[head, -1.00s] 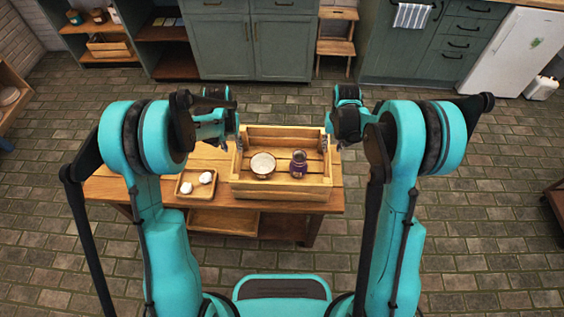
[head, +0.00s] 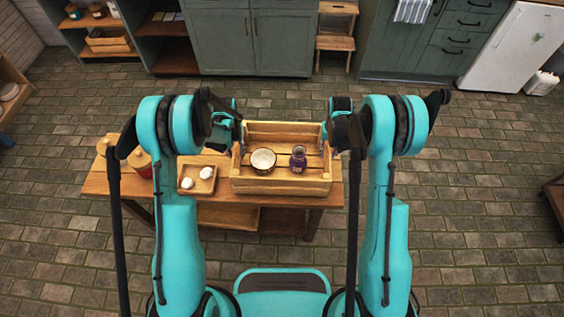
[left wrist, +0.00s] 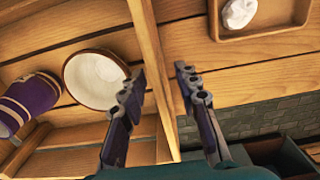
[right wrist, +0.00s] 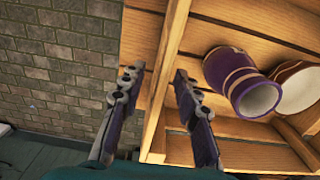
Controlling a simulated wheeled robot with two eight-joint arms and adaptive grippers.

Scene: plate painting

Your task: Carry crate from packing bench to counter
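The wooden crate (head: 280,188) stands on the right part of the packing bench (head: 130,187). Inside it are a pale bowl (head: 263,158) and a purple jar (head: 298,162). My left gripper (head: 240,148) is at the crate's left end wall. In the left wrist view its open fingers (left wrist: 160,88) straddle that wall, with gaps on both sides. My right gripper (head: 326,142) is at the right end wall. In the right wrist view its fingers (right wrist: 157,85) are apart on either side of that wall, with gaps showing. No counter top can be made out for certain.
A small tray (head: 197,180) with white lumps sits on the bench left of the crate. Lidded canisters (head: 140,162) stand farther left, partly behind my arm. Green cabinets (head: 250,45), a wooden step stool (head: 336,43) and a white appliance (head: 512,50) line the back.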

